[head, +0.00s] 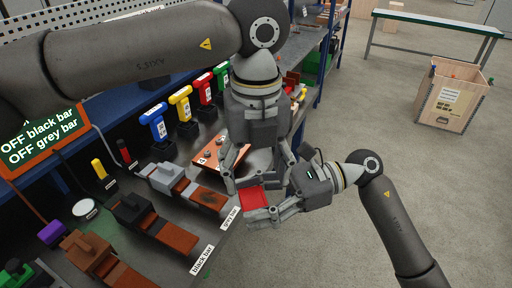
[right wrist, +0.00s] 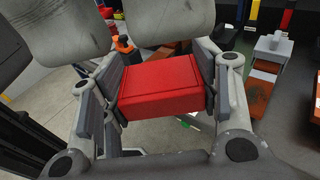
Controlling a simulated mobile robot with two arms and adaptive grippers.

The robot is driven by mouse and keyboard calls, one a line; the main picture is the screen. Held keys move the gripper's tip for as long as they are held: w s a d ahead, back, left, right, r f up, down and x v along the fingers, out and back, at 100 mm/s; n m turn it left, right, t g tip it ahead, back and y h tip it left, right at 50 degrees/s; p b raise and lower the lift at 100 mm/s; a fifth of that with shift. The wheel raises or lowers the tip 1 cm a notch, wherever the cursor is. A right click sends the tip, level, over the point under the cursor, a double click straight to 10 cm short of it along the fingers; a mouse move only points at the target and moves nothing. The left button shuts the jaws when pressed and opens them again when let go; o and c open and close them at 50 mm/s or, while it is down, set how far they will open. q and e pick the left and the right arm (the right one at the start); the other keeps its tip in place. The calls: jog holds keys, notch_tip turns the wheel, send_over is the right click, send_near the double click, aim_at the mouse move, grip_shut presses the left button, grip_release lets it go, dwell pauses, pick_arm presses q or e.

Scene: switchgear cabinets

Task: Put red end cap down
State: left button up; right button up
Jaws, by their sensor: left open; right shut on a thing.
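The red end cap (head: 252,199) is a red block in my right gripper (head: 263,203), which is shut on it beyond the bench's front edge. In the right wrist view the red end cap (right wrist: 160,88) sits between the two finger pads. My left gripper (head: 258,178) is open, pointing down, just above and behind the right gripper. Its fingers come close to the red end cap; whether they touch it I cannot tell. Part of the bench behind both grippers is hidden.
The bench holds a grey-bar unit (head: 165,177) and a black-bar unit (head: 135,213), with labels at the front edge. A brown numbered plate (head: 209,153) lies near the left gripper. Coloured handles (head: 180,103) stand behind. A wooden crate (head: 452,97) stands on open floor at right.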

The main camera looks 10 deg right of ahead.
aim_at(256, 199)
pick_arm(q)
notch_tip(256, 199, down, 7)
jog(key=shift+r, duration=0.2)
jog(key=c, duration=1.1)
pick_arm(e)
jog(key=o, duration=1)
jog(key=shift+o, duration=1)
jog(key=shift+d, duration=0.1)
